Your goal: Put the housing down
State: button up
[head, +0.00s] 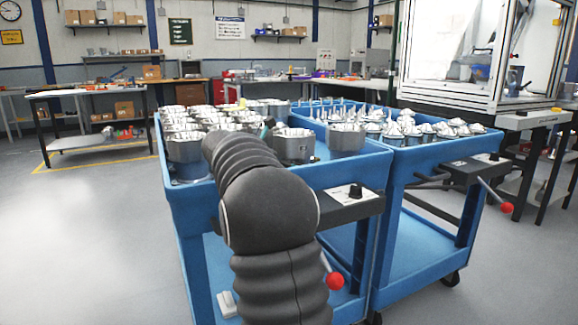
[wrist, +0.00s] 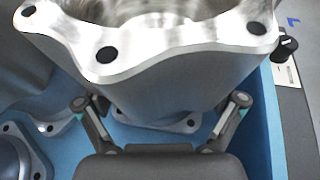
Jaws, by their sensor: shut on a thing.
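The held housing (wrist: 160,70) is a silver machined part with a wide flanged top and dark bolt holes. It fills the upper middle of the wrist view. My gripper (wrist: 160,108) is shut on it, one finger at each side. A lower flange shows beneath it over the blue cart surface; I cannot tell whether it touches. In the head view my dark arm hides most of the gripper. A housing (head: 294,146) just right of the arm's end, near the front of the left blue cart (head: 285,178), appears to be the held one.
Other housings crowd the cart's left side (head: 185,148), and one stands to the right (head: 346,139). In the wrist view a neighbouring housing (wrist: 25,65) is close at left. The cart's raised wall (wrist: 268,120) runs close on the right. A second blue cart (head: 420,152) holds smaller metal parts.

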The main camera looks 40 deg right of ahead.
jog(key=o, duration=1.5)
jog(key=shift+f, duration=0.1)
jog(key=shift+c, duration=0.2)
jog(key=shift+a+r, duration=0.3)
jog(key=p+v, duration=0.1)
jog(key=v, duration=1)
jog(key=shift+a, duration=0.25)
